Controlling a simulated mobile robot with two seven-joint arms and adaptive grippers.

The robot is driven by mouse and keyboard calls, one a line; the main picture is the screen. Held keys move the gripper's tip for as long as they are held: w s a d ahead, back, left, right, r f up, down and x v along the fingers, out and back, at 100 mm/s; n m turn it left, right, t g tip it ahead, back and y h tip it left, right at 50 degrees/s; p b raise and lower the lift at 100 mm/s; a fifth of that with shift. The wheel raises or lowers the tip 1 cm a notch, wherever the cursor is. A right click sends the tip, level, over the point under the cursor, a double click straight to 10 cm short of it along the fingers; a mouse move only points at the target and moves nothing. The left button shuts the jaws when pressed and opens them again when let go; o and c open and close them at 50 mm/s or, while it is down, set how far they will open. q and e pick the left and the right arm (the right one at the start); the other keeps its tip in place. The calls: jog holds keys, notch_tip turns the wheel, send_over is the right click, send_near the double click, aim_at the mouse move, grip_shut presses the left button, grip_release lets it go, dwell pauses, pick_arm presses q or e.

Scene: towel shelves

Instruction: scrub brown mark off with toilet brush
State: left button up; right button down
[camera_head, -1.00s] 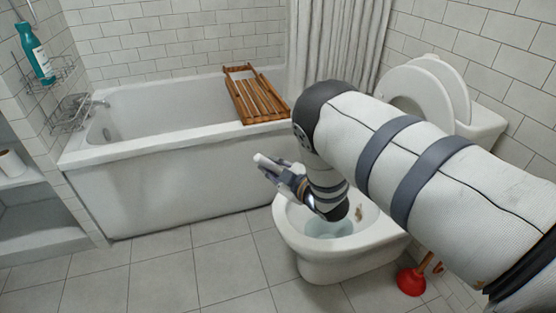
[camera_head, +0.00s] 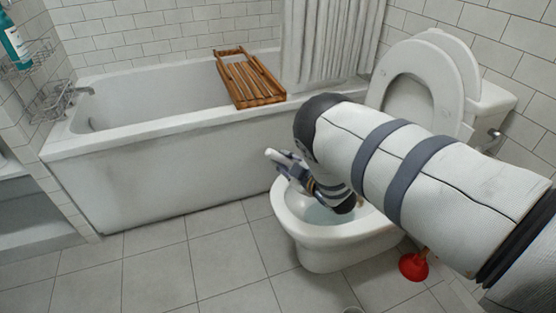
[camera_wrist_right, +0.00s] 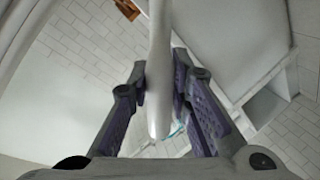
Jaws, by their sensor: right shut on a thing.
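My right gripper (camera_head: 288,166) is at the left side of the toilet bowl (camera_head: 325,240), above its rim. It is shut on the white handle of the toilet brush (camera_head: 274,155), whose end sticks out to the left. In the right wrist view the pale handle (camera_wrist_right: 158,60) runs between the two fingers of the gripper (camera_wrist_right: 158,90). The brush head cannot be made out. Bluish water (camera_head: 318,214) shows in the bowl. The brown mark cannot be seen now; my right wrist covers part of the bowl. My left gripper is not in view.
The toilet seat and lid (camera_head: 425,80) are raised. A red plunger (camera_head: 413,267) stands on the floor right of the bowl. The bathtub (camera_head: 170,175) with a wooden rack (camera_head: 248,80) is behind. The tiled floor (camera_head: 215,250) at left is clear.

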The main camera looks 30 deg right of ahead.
dwell(0.3)
jog(key=d+f+b, duration=0.1)
jog(key=s+d+f+b, duration=0.1)
jog(key=d+f, duration=0.1)
jog(key=shift+d+f+b, duration=0.15)
jog(key=shift+f+b, duration=0.15)
jog(key=shift+d+f, duration=0.25)
jog(key=shift+d, duration=0.05)
jog(key=shift+d+b, duration=0.2)
jog(key=shift+b, duration=0.1)
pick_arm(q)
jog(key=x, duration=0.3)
